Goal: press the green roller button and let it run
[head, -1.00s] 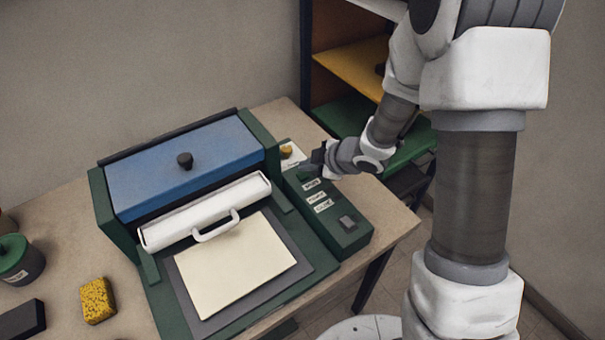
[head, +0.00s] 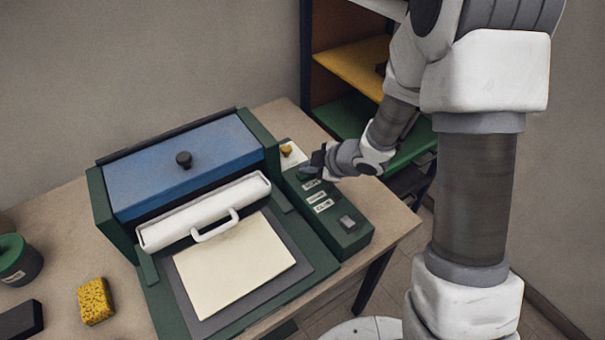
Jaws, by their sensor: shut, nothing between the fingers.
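A green machine with a blue lid (head: 180,165) stands on the table. Its green control panel (head: 335,237) runs along the right side, with white labels, a grey square button (head: 347,222) near the front and a yellow knob (head: 286,150) at the back. My gripper (head: 308,172) is shut and empty, pointing down at the back part of the panel, just in front of the yellow knob. The green roller button is hidden or cannot be made out there; I cannot tell whether the fingertips touch it.
A white bar with a handle (head: 205,212) lies across the machine's front, above a cream sheet (head: 235,265) on a grey plate. A yellow sponge (head: 95,300), a dark block (head: 20,320) and a green-lidded pot (head: 18,258) are at left. A shelf (head: 350,70) stands behind.

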